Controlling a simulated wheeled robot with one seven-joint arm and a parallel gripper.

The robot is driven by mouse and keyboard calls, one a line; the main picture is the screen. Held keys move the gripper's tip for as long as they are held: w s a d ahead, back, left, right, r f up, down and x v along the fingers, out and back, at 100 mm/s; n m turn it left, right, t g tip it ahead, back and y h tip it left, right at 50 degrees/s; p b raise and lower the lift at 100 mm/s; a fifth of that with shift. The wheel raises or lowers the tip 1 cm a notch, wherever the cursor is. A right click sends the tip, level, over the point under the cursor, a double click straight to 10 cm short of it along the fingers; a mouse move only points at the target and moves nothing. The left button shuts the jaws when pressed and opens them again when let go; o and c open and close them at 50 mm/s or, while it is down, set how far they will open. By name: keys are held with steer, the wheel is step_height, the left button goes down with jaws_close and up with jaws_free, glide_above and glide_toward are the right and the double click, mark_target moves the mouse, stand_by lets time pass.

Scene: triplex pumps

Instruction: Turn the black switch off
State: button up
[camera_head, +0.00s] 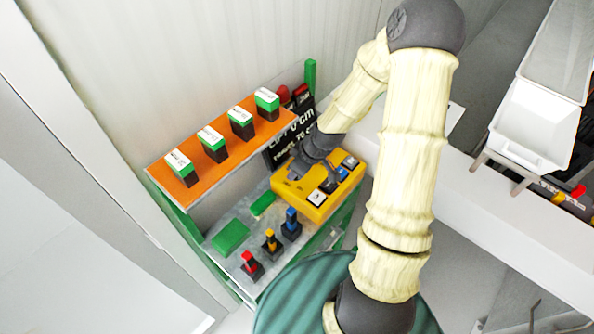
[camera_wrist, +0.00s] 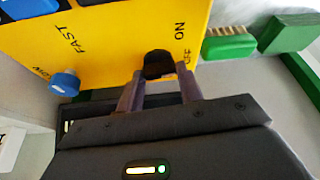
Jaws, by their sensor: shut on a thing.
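The black switch (camera_wrist: 158,64) is a dark round knob on the yellow control box (camera_wrist: 110,42), with OFF and ON printed to its right in the wrist view. My gripper (camera_wrist: 160,75) has its two fingers on either side of the knob and is shut on it. The fingers hide part of the knob, and I cannot tell which label it points to. In the head view the yellow box (camera_head: 287,190) sits on the lower shelf, and my gripper (camera_head: 318,178) is over it, hiding the switch.
Red (camera_head: 250,264), yellow (camera_head: 270,242) and blue (camera_head: 291,224) levers stand in front. An orange shelf (camera_head: 215,185) with green-topped boxes is above left.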

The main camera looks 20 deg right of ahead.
steer(key=shift+m+b, duration=0.45)
steer(key=shift+m, duration=0.35)
steer(key=shift+t+h, duration=0.3)
steer(key=o, duration=0.7)
steer(key=p+v, duration=0.4)
steer(key=v, duration=1.3)
steer(key=shift+r, duration=0.25)
